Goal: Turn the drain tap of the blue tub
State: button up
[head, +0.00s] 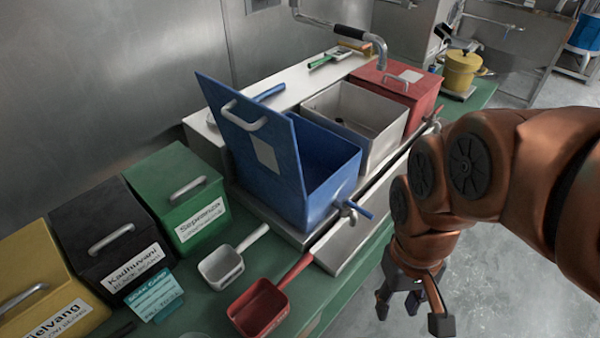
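The blue tub (335,190) stands at the middle of the counter, its hinged lid (257,140) raised at the left with a pale handle. My gripper (412,312) hangs to the right of and lower than the tap in the picture, past the counter edge. Its dark-tipped fingers are spread apart and empty. It is apart from the tub and the tap.
A white tub (392,138) and a red lidded tub (418,92) stand behind the blue tub. A metal trough (345,248) runs along the front. A white scoop (219,266) and red scoop (258,305) lie nearby. Green, black and yellow bins stand left.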

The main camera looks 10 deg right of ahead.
aim_at(347, 202)
jog(key=u, duration=0.5)
jog(key=k, duration=1.2)
jog(key=u, duration=0.95)
jog(key=i, duration=0.6)
jog(key=z, duration=0.6)
jog(key=i, duration=0.45)
jog(key=z, duration=0.5)
